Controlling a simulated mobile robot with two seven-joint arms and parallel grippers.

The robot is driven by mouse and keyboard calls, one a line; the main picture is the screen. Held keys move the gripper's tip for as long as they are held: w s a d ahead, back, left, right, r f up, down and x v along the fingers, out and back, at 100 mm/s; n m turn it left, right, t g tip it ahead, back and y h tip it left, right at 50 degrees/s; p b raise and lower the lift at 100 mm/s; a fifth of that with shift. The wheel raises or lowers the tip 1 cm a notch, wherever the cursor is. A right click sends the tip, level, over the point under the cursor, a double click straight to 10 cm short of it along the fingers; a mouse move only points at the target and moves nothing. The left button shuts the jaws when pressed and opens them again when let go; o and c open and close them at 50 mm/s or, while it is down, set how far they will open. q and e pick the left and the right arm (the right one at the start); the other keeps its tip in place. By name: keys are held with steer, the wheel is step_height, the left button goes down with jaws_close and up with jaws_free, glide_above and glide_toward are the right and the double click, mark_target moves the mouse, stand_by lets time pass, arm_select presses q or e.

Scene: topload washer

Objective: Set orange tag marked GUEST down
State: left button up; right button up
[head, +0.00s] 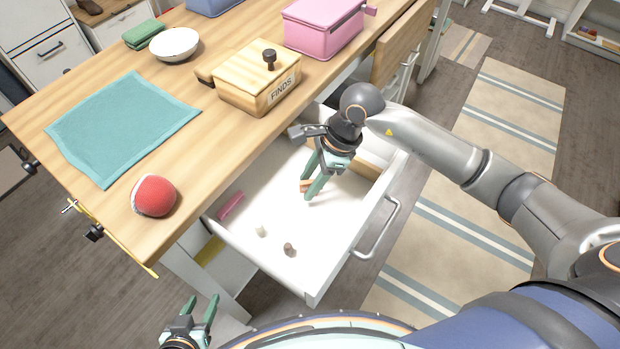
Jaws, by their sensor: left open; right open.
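A small orange piece (304,186), which may be the GUEST tag, lies in the open white drawer (325,225), partly hidden by the fingers of my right gripper (313,180). No lettering on it is legible. My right gripper is open and reaches down into the drawer. I cannot tell whether a finger touches the orange piece. My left gripper (202,308) is open and empty, low at the front, away from the table.
The drawer also holds a pink bar (231,206), two small lumps and a wooden strip. On the table (205,85) are a FINDS box (257,80), a pink box (322,28), a white bowl (174,44), a teal cloth (120,125) and a red ball (154,196).

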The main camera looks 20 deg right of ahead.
steer(key=v, duration=1.2)
steer(key=shift+b, duration=0.35)
steer(key=shift+s+a, duration=0.1)
